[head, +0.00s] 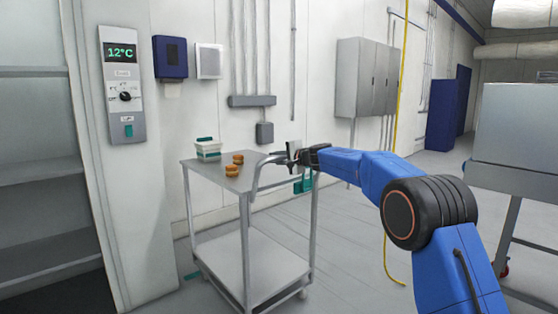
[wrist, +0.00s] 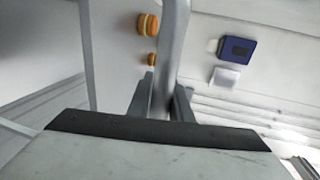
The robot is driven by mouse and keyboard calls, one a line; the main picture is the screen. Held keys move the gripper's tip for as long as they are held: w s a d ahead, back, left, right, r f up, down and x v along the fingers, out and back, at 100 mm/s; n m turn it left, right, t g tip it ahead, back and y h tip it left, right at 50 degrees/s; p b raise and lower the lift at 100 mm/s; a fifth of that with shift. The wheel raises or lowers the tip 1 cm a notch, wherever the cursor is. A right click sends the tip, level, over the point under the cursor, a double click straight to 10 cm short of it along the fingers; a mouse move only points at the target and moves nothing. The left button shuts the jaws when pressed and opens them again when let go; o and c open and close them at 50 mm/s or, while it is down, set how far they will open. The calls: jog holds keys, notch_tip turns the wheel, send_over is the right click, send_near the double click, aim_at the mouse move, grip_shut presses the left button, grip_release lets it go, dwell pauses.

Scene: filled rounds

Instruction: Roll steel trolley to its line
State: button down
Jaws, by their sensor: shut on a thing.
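The steel trolley (head: 245,265) stands by the white wall, left of the middle in the head view. It has a grey top and a lower shelf. My gripper (head: 284,160) is at the push handle (head: 256,175) on the trolley's right end. In the wrist view the handle bar (wrist: 172,55) runs between the two fingers of my gripper (wrist: 160,98), which is shut on it. A teal line mark (head: 192,275) shows on the floor at the trolley's left; most of the line is hidden or out of view.
Orange-brown filled rounds (head: 232,169) and a white tub with a teal lid (head: 207,148) stand on the trolley top. A control panel (head: 121,85) reads 12°C. A yellow hose (head: 396,90) hangs to the floor. A steel cabinet on legs (head: 515,125) stands right. Floor right of the trolley is clear.

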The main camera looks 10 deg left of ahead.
jog(key=shift+r, duration=0.1)
jog(key=c, duration=1.6)
grip_release()
jog(key=shift+w+a, duration=0.1)
jog(key=shift+a, duration=0.05)
jog(key=v, duration=1.7)
jog(key=s+d+f+n+g+h, duration=0.1)
jog(key=s+d+f+n+h, duration=0.15)
jog(key=s+d, duration=0.95)
jog(key=s+d+f+n+g+h, duration=0.25)
jog(key=s+d, duration=0.55)
jog(key=s, duration=0.8)
jog(key=s+d+f+h, duration=0.2)
jog(key=s+d+f, duration=0.4)
jog(key=s, duration=0.4)
jog(key=s+d+f+n+h, duration=0.1)
jog(key=s+d+f+h, duration=0.2)
jog(key=s+d+f, duration=0.4)
jog(key=s+d+f+n+g+h, duration=0.1)
jog(key=s+d+f, duration=0.5)
jog(key=s, duration=0.9)
jog(key=shift+s+d+f+h, duration=0.1)
jog(key=shift+d+h, duration=0.35)
jog(key=shift+d, duration=0.4)
jog(key=shift+s+d+f+h, duration=0.15)
jog(key=shift+d+h, duration=0.3)
jog(key=shift+d, duration=0.45)
